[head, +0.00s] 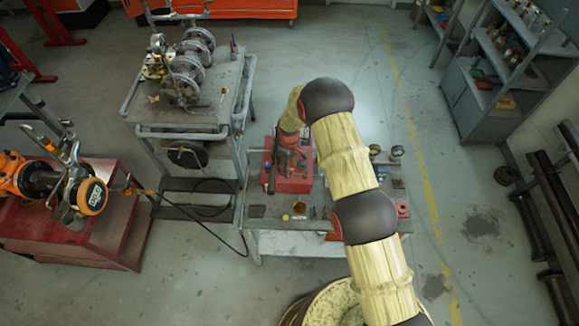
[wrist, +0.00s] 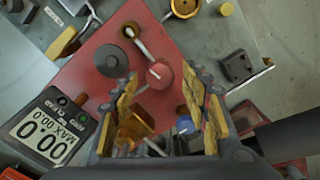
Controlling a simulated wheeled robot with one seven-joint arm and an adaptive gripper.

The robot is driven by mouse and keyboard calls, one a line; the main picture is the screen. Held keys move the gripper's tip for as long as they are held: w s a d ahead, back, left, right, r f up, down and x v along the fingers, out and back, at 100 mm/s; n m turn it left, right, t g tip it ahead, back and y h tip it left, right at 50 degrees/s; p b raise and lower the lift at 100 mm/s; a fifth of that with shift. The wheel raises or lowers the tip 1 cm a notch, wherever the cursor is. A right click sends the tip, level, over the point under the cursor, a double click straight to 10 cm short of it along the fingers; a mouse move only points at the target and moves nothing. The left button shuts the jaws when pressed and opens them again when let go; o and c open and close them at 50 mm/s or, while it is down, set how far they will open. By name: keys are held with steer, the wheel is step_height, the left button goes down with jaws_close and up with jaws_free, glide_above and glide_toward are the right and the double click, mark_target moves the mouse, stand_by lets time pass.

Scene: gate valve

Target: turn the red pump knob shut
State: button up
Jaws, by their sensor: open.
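The red pump knob (wrist: 158,74) shows in the wrist view, round with a pale mark, above a red plate (wrist: 95,65). My gripper (wrist: 160,82) is open, with a yellow-padded finger on each side of the knob in the picture. I see no finger touching it, and I cannot tell whether the fingertips are level with it. A blue knob (wrist: 185,124) shows lower between the fingers. In the head view the red pump base (head: 291,181) stands on the table, and my arm hides part of it; the knob cannot be made out there.
A round black part (wrist: 111,59) and a metal lever (wrist: 137,37) are close to the knob. A cart with a flanged valve assembly (head: 188,68) stands left of the table.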

steer(key=shift+f, duration=0.4)
steer(key=c, duration=1.1)
steer(key=shift+c, duration=0.3)
